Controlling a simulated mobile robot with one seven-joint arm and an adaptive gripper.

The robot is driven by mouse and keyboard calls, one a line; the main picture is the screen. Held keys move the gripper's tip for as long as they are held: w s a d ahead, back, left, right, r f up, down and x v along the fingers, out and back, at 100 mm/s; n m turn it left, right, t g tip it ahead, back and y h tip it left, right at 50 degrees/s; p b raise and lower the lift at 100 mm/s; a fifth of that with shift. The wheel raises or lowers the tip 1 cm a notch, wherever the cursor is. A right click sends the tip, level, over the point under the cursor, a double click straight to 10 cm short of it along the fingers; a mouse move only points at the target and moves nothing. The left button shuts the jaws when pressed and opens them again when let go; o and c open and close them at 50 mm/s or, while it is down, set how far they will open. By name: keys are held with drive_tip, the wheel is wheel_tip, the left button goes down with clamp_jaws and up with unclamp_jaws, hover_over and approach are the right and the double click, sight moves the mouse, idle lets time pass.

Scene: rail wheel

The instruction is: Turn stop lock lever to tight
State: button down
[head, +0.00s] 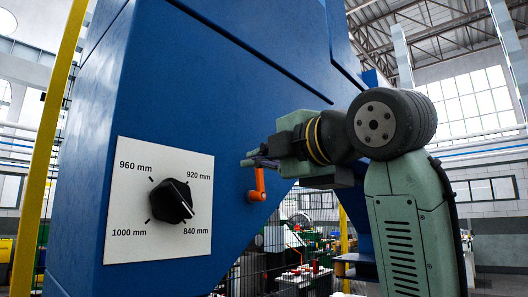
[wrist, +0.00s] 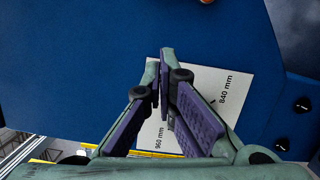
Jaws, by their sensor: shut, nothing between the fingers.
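The orange lever (head: 259,183) sits on the blue machine face, right of the dial plate in the head view. It stands roughly upright, with its thicker round end low. I take it to be the stop lock lever; no "tight" marking is legible. My gripper (head: 251,160) is just above the lever's upper end, with its fingers pointing left. Whether it touches the lever cannot be told. In the wrist view, my gripper (wrist: 162,68) has its purple-padded fingers together and empty. Only a small orange bit of the lever (wrist: 207,1) shows at the top edge.
A white plate (head: 190,241) with a black knob (head: 171,201) and millimetre marks is left of the lever. The blue machine wall (head: 235,90) is close to my gripper. A yellow post (head: 45,150) stands at the left. Two black knobs (wrist: 303,104) show at the wrist view's right.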

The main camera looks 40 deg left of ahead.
sight(257, 177)
drive_tip(key=p+x, duration=0.1)
drive_tip(key=x, duration=0.2)
drive_tip(key=p+x, duration=0.1)
drive_tip(key=x, duration=0.3)
drive_tip(key=shift+w+a+r, duration=0.15)
drive_tip(key=shift+a+r, duration=0.05)
drive_tip(key=shift+a, duration=0.05)
drive_tip(key=w+p, duration=0.2)
drive_tip(key=w, duration=0.1)
drive_tip(key=shift+w+d+r, duration=0.15)
drive_tip(key=shift+d+r, duration=0.05)
drive_tip(key=shift+w, duration=0.3)
drive_tip(key=shift+w+d+r+m, duration=0.1)
drive_tip(key=shift+w+r+m, duration=0.15)
drive_tip(key=shift+w, duration=0.15)
drive_tip(key=shift+w+r+m, duration=0.15)
drive_tip(key=shift+w+m, duration=0.1)
drive_tip(key=shift+w, duration=0.2)
